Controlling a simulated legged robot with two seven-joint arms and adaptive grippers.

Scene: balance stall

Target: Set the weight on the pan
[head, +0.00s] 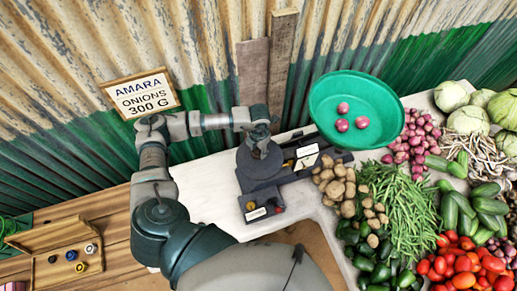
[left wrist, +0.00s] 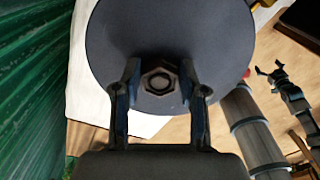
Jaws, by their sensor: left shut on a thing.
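A balance scale (head: 270,185) stands on the white table. Its green bowl (head: 330,105) holds three red onions (head: 343,125). Its other pan (head: 262,165) is dark and round, and shows large in the left wrist view (left wrist: 125,35). My left gripper (head: 262,142) is directly above this dark pan, shut on a dark hexagonal weight (left wrist: 158,82). Whether the weight touches the pan I cannot tell. In the head view the fingers mostly hide the weight. My right gripper (left wrist: 271,70) shows small in the left wrist view, fingers apart and empty.
A wooden tray (head: 30,240) at the lower left holds several small weights (head: 81,267). A sign (head: 140,94) reads "AMARA ONIONS 300 G". Potatoes (head: 335,185), green beans (head: 395,205) and other vegetables crowd the table right of the scale. A corrugated wall stands behind.

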